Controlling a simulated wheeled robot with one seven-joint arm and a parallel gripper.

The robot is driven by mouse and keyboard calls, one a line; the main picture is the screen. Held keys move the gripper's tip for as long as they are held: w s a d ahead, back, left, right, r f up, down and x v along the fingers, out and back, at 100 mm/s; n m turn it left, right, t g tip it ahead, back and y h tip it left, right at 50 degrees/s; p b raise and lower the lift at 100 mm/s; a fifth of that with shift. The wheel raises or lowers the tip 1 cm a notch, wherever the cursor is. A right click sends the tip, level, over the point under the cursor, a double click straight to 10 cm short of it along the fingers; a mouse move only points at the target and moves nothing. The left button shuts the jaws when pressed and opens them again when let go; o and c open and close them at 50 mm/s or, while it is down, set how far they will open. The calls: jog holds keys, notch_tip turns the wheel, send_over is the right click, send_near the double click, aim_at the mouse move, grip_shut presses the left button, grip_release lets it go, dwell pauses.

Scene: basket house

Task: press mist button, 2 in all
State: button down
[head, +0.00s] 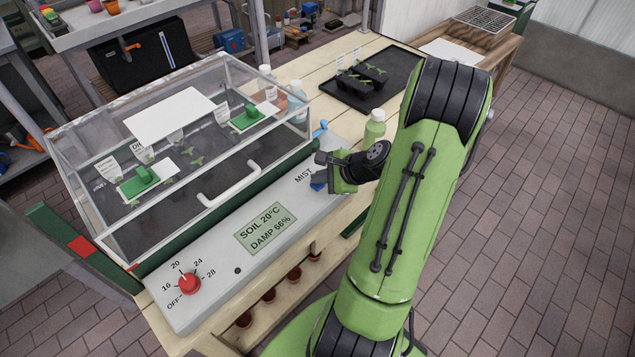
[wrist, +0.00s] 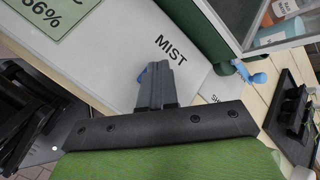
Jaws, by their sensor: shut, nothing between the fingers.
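The blue mist button (head: 318,187) sits beside the MIST label (head: 304,175) at the right end of the grey control panel (head: 215,275). In the head view my gripper's body (head: 345,178) is just right of the button. The panel display (head: 265,228) reads SOIL 20°C, DAMP 66%.
A clear-lidded propagator (head: 120,90) with a white handle stands behind the panel. A red dial (head: 188,283) is at the panel's left end. A blue tap-like piece (head: 320,128), a green bottle (head: 375,128) and a black tray (head: 392,85) stand close to my gripper.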

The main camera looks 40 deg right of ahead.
aim_at(320, 186)
jog(key=shift+f, duration=0.15)
dwell(0.3)
jog(key=shift+r+p, duration=0.85)
jog(key=shift+r, duration=0.05)
notch_tip(320, 186, up, 5)
jog(key=p, duration=0.4)
jog(key=shift+p, duration=0.3)
